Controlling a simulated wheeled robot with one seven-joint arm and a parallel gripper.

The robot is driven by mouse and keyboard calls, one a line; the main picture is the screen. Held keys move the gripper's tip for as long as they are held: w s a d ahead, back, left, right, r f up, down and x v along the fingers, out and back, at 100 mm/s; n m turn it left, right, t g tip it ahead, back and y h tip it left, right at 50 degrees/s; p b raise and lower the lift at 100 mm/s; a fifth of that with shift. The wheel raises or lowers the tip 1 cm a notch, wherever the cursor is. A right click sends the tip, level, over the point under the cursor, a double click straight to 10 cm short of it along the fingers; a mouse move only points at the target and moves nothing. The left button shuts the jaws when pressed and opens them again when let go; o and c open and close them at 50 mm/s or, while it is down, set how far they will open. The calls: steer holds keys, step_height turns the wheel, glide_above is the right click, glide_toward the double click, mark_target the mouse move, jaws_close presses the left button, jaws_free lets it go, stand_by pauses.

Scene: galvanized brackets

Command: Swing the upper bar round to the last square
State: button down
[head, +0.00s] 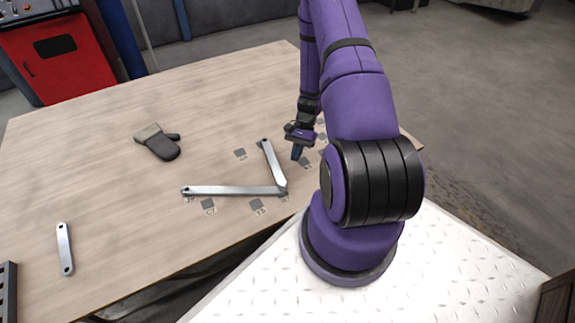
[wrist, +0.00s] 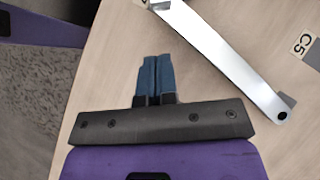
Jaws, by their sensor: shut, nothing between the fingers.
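Two galvanized bars meet at a corner joint on the table. One bar (head: 230,190) lies nearly level, running left from the joint. The other bar (head: 272,163) runs up and slightly left from it; I cannot tell which lies on top. Part of one bar (wrist: 222,55) crosses the upper right of the wrist view, ending in a dark hole. My gripper (head: 297,153) is just right of the upward bar, apart from it. Its blue fingers (wrist: 157,72) are shut and empty. Several grey squares (head: 257,205) surround the bars; one label reads C5 (wrist: 303,45).
A dark slotted object (head: 8,290) shows at the left edge.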

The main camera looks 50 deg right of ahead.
mark_target(279, 170)
steer(key=s+d+r+m+t, duration=0.1)
steer(key=s+d+m+t, duration=0.1)
steer(key=d+m+t, duration=0.5)
steer(key=shift+m+g+y, duration=0.3)
steer(key=shift+m+g, duration=0.1)
steer(key=shift+m, duration=0.3)
steer(key=x, duration=0.8)
steer(key=shift+w+d+f, duration=0.1)
steer(key=shift+d+f, duration=0.2)
steer(key=a, duration=0.1)
steer(key=w+a, duration=0.1)
steer(key=a, duration=0.1)
steer(key=shift+w+f, duration=0.15)
steer(key=shift+f, duration=0.1)
steer(key=shift+w+a, duration=0.25)
steer(key=shift+a, duration=0.3)
steer(key=shift+a, duration=0.1)
steer(key=shift+w+a, duration=0.25)
steer(key=shift+a, duration=0.25)
steer(key=shift+w+a, duration=0.2)
steer(key=shift+a, duration=0.25)
steer(key=shift+d, duration=0.15)
